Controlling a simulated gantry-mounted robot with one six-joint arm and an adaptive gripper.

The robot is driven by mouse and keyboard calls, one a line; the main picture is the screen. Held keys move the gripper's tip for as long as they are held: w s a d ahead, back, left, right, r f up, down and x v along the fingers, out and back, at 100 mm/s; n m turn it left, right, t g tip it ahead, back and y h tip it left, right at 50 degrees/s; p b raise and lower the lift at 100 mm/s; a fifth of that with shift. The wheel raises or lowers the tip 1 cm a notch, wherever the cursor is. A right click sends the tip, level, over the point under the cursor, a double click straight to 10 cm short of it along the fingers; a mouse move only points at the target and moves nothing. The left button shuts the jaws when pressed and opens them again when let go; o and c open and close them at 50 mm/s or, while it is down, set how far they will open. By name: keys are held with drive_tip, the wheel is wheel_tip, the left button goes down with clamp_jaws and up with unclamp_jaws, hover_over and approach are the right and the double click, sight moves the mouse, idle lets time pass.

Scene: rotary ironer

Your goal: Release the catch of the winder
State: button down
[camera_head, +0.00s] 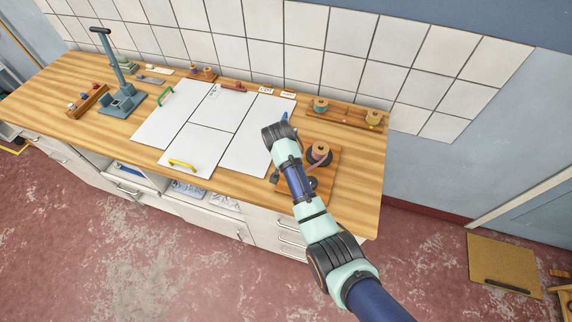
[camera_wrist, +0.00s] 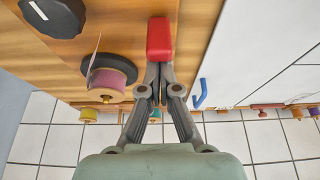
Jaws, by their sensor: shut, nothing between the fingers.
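The winder is a wooden board at the right of the bench. It carries a pinkish spool (camera_head: 320,149) on a dark round base, and the spool also shows in the wrist view (camera_wrist: 106,82). A black knob with a white mark (camera_wrist: 55,14) is at the top left of the wrist view. My gripper (camera_wrist: 158,68) is shut and empty. A red block (camera_wrist: 159,38), perhaps the catch, shows right at its fingertips; I cannot tell whether they touch. In the head view my arm covers part of the board and hides the fingers.
White panels (camera_head: 185,125) lie left of the winder, with a green handle (camera_head: 166,96), a yellow handle (camera_head: 182,164) and a blue hook (camera_wrist: 200,95). A rack with spools (camera_head: 345,115) stands behind, near the tiled wall. A blue-grey lever press (camera_head: 122,100) is further left.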

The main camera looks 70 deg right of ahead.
drive_tip(key=shift+a+r+h, duration=0.1)
drive_tip(key=shift+a+h, duration=0.2)
drive_tip(key=shift+h, duration=0.2)
drive_tip(key=shift+d, duration=0.3)
drive_tip(key=shift+r+p, duration=0.85)
drive_tip(key=d+b+v, duration=0.1)
drive_tip(key=v, duration=0.8)
drive_tip(key=shift+r, duration=0.4)
drive_tip(key=shift+a, duration=0.1)
